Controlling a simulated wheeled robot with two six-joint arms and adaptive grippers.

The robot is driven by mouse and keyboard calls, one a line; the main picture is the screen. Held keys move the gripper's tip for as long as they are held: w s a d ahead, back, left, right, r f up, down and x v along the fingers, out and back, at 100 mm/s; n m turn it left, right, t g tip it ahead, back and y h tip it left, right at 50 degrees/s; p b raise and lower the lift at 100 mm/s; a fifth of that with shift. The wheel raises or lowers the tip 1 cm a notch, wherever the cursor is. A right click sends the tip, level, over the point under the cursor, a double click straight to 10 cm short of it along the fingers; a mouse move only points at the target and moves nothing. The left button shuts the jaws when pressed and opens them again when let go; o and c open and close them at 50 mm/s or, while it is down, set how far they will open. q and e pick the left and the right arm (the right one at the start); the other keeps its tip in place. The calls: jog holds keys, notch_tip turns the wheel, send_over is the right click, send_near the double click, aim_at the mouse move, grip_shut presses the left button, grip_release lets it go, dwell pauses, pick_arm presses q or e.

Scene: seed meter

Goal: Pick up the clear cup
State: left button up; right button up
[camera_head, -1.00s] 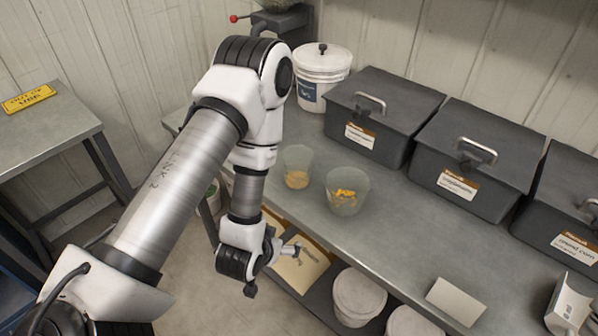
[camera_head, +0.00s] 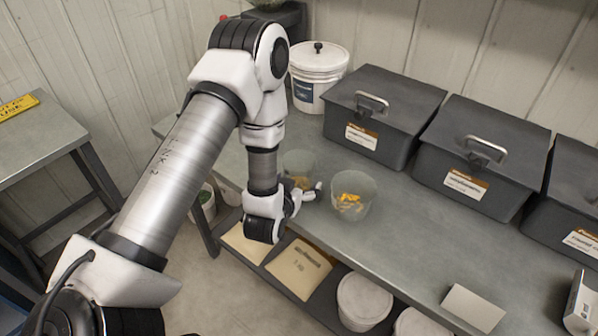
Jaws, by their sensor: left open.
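Two clear cups stand upright on the grey metal bench. The right clear cup (camera_head: 354,207) holds yellow-orange pieces. The left clear cup (camera_head: 298,158) stands a little behind it and holds a yellowish fill; its lower part is partly hidden by my left arm and gripper. My left gripper (camera_head: 312,191) is at the bench's front edge, in front of the left cup and just left of the right cup. It is open and looks empty; I cannot tell whether it touches either cup. My right gripper is out of view.
Dark lidded bins (camera_head: 385,105) line the back of the bench. A white bucket (camera_head: 317,68) stands at the back left. Bags and white tubs sit on the shelf below. The bench middle is clear.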

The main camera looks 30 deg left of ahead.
pick_arm(q)
jog(key=shift+x, duration=1)
jog(key=shift+s+d, duration=0.1)
jog(key=shift+s, duration=0.15)
jog(key=shift+c, duration=1.3)
jog(key=c, duration=0.9)
